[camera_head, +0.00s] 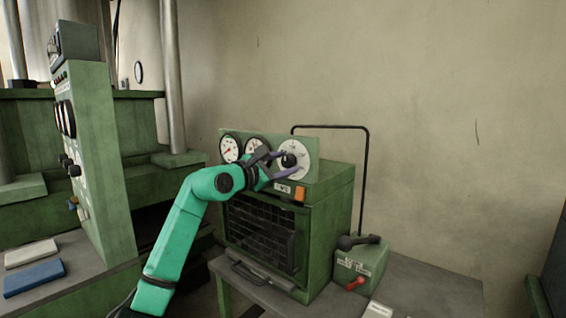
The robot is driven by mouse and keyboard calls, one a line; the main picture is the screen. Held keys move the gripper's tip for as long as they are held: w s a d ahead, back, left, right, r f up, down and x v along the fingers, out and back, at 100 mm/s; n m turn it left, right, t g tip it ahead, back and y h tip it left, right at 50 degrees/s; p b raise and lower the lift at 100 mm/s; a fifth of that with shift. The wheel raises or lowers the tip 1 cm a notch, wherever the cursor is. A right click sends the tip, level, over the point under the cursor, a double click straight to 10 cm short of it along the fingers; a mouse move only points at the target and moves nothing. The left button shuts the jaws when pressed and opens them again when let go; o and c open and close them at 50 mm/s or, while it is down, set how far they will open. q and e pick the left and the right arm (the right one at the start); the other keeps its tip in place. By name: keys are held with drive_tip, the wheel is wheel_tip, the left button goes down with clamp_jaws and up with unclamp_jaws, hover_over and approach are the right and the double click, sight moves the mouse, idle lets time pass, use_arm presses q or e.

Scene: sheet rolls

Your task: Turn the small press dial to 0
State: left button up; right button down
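The small press is a green box (330,210) with a panel on top. Its dial has a white round face (303,151) with a black knob (288,160) at the panel's right end. My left gripper (287,165) reaches up from the lower left, with its fingers apart, one above and one below the knob. I cannot tell whether they touch it. The fingers partly cover the dial face, and its marks are too small to read. My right gripper is not in view.
Two gauges (229,149) sit left of the dial, and an orange switch (300,193) is below it. A black tube frame (366,165) rises behind the press. A large green press (95,150) stands at left.

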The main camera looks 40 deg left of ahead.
use_arm(q)
clamp_jaws()
drive_tip(key=shift+f, duration=0.1)
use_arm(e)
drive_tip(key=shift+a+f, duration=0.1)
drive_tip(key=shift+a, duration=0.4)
